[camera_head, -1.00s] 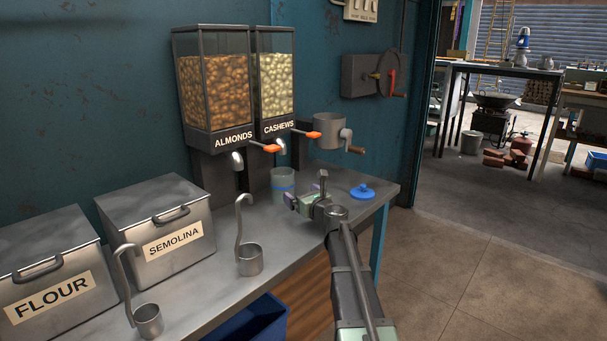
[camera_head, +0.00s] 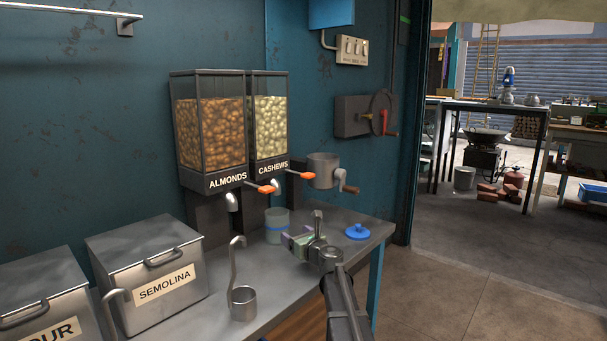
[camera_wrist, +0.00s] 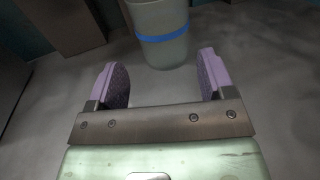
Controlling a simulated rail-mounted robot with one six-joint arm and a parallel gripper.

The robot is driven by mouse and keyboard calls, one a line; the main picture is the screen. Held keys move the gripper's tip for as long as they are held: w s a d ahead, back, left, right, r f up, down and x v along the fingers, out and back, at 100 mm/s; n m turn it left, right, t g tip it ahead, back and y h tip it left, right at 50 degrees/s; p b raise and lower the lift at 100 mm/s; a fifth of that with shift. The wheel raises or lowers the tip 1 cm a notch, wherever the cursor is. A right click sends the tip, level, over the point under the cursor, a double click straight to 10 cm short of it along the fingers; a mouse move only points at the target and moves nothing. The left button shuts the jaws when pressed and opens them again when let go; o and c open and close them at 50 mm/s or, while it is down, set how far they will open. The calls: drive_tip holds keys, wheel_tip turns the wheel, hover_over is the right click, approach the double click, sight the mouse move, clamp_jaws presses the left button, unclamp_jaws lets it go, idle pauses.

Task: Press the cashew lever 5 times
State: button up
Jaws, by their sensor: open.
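My gripper (camera_head: 289,239) is low over the counter, below and apart from the lever. In the wrist view my gripper (camera_wrist: 160,68) is open with two purple fingers and nothing between them. A clear jar with a blue band (camera_head: 277,222) stands under the dispensers; in the wrist view the jar (camera_wrist: 160,40) is just beyond the fingertips.
The almond dispenser (camera_head: 210,130) has a similar orange-tipped lever (camera_head: 267,189). A metal grinder (camera_head: 323,171) with a crank is right of the cashew lever. A blue lid (camera_head: 357,232), a ladle (camera_head: 243,301) and a semolina bin (camera_head: 146,275) are on the counter.

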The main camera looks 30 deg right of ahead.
clamp_jaws()
idle(1.4)
